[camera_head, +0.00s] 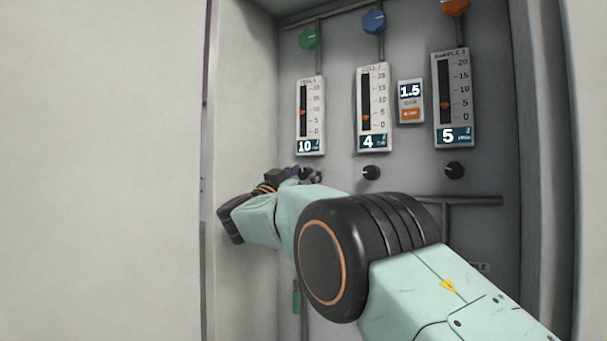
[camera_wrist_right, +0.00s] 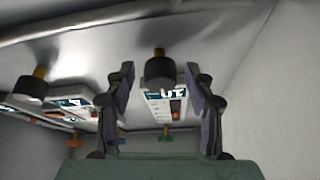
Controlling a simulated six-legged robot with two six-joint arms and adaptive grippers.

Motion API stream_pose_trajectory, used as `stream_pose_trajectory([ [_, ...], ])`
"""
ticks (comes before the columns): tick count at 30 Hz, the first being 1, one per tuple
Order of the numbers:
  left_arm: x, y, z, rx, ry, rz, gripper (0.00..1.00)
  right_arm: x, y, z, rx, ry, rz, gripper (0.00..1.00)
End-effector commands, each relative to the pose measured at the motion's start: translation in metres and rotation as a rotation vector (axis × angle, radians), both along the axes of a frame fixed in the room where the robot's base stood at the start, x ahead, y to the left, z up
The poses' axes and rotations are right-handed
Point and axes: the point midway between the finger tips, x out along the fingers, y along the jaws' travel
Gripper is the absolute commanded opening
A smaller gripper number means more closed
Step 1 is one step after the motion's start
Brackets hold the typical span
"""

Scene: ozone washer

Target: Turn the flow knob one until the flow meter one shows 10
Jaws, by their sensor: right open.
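Flow meter one (camera_head: 310,115) is the leftmost panel in the head view, and its display reads 10. Its orange pointer is near the middle of the scale. My right gripper (camera_head: 301,175) is just below this meter. In the right wrist view, the black flow knob one (camera_wrist_right: 160,73) sits between the two open fingers, with a gap visible on both sides. The meter's lit display also shows behind the knob, upside down. In the head view the gripper partly hides the knob. My left gripper is not in view.
The middle meter (camera_head: 374,105) reads 4 and the right meter (camera_head: 453,98) reads 5. Their black knobs (camera_head: 371,173) and (camera_head: 454,170) are below. A small 1.5 display (camera_head: 410,101) is between them. The cabinet's left wall (camera_head: 245,90) is close to my gripper.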

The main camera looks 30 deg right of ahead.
Motion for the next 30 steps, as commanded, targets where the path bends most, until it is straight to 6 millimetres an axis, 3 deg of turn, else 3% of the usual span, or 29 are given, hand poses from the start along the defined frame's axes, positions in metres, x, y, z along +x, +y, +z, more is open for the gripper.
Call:
stream_pose_trajectory([
  [8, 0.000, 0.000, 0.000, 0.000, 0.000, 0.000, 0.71, -0.008, 0.016, -0.007, -0.001, 0.003, 0.001, 0.54],
  [18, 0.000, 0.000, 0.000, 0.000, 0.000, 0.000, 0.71, -0.031, 0.052, -0.024, -0.002, 0.001, 0.002, 0.54],
  [30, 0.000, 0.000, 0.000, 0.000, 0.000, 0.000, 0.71, -0.037, 0.059, -0.029, 0.000, -0.001, 0.000, 0.54],
])
